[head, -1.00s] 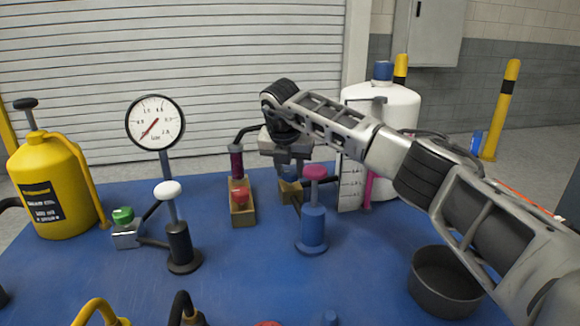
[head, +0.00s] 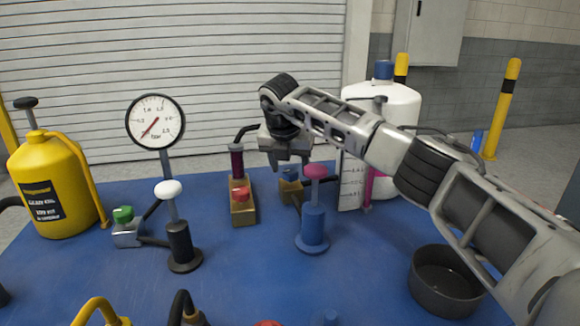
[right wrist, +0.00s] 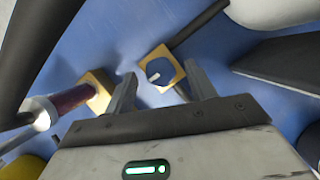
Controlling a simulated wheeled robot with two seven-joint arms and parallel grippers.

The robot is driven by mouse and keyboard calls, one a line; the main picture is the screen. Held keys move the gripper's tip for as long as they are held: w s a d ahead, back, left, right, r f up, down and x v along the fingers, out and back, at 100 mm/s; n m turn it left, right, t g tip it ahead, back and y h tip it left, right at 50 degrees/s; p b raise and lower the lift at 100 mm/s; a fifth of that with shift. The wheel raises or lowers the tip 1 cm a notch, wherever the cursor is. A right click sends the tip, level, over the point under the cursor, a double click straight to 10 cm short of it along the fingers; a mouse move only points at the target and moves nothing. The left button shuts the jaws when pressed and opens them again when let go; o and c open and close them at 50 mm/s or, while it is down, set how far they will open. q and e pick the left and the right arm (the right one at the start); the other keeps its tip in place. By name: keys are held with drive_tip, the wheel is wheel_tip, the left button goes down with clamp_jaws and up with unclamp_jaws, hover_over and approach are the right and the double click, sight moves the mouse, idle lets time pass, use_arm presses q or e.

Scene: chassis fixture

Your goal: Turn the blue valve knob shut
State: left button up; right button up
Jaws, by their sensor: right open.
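The blue valve knob (head: 289,172) sits on a small brass block (head: 291,190) near the middle of the blue mat, behind the blue pump with the pink top. My right gripper (head: 289,162) is open just above the knob, with its fingers pointing down. In the right wrist view the knob (right wrist: 159,71) shows in its brass block (right wrist: 174,60), with a pale mark on it. It lies beyond the fingertips (right wrist: 161,80), nearer the right finger. The fingers look apart from the knob and hold nothing. My left gripper is out of view.
A red knob (head: 240,193) on a brass block stands to the left. The blue pump (head: 313,229) with a pink top (head: 314,171) stands in front. A white tank (head: 395,105) is behind my right arm. A dark round pan (head: 445,281) sits front right.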

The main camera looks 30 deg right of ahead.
drive_tip(key=v, duration=1.5)
drive_tip(key=shift+b, duration=0.35)
drive_tip(key=shift+a, duration=0.1)
